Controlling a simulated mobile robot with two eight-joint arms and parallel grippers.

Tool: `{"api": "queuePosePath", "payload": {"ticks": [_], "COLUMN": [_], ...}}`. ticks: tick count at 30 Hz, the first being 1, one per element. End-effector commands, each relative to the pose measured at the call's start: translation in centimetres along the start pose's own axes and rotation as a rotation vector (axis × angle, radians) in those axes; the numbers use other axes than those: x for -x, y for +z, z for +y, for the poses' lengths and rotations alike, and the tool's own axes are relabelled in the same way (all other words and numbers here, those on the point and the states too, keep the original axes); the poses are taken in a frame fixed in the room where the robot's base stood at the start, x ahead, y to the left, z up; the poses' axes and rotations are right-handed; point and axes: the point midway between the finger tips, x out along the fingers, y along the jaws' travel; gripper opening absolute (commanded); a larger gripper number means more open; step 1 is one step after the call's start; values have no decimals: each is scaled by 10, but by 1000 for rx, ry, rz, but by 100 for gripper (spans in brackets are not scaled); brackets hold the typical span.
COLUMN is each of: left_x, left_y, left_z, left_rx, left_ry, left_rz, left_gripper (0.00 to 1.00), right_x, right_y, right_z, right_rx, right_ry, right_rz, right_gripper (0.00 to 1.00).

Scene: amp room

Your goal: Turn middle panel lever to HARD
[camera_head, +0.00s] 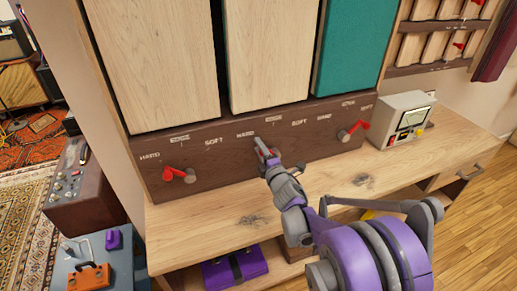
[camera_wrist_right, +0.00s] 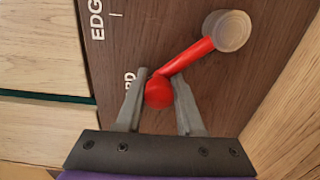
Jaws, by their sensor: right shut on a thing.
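The middle panel lever is a red arm with a round knob on a grey hub. In the right wrist view the middle lever (camera_wrist_right: 185,62) runs from its hub (camera_wrist_right: 227,30) slantwise towards the partly hidden HARD label (camera_wrist_right: 130,82). My right gripper (camera_wrist_right: 160,95) is shut on the red knob, one finger on each side. In the head view my right gripper (camera_head: 265,149) reaches up to the middle of the dark brown lever board (camera_head: 225,160) and hides most of this lever. The middle HARD label (camera_head: 245,134) shows left of the gripper. My left gripper is out of view.
The left panel lever (camera_head: 177,174) points left; the right panel lever (camera_head: 355,130) points up and right. A meter box (camera_head: 404,119) stands on the wooden bench (camera_head: 215,222). Tall wood and teal panels (camera_head: 350,45) rise above the board. The bench top's left part is clear.

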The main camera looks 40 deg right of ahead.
Motion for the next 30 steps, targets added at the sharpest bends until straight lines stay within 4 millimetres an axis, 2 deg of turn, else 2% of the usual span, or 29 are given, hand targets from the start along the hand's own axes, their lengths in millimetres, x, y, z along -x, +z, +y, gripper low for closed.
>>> {"api": "queuePosePath", "payload": {"ticks": [7, 8, 12, 23, 26, 30], "left_x": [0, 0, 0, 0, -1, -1], "left_y": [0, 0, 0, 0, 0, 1], "left_z": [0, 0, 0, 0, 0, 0], "left_rx": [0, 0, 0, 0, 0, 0], "left_ry": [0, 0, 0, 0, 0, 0], "left_rz": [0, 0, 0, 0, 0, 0], "left_gripper": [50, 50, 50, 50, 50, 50], "right_x": [0, 0, 0, 4, 17, 46], "right_y": [5, 5, 4, 2, 2, 2], "right_z": [0, 0, 0, 0, 0, 0], "right_rx": [4, 3, 2, 0, -1, 0], "right_ry": [-2, -2, -2, 0, -1, -1], "right_rz": [-9, -10, -7, -3, -4, -5], "right_gripper": [0, 40, 63, 63, 63, 63]}}
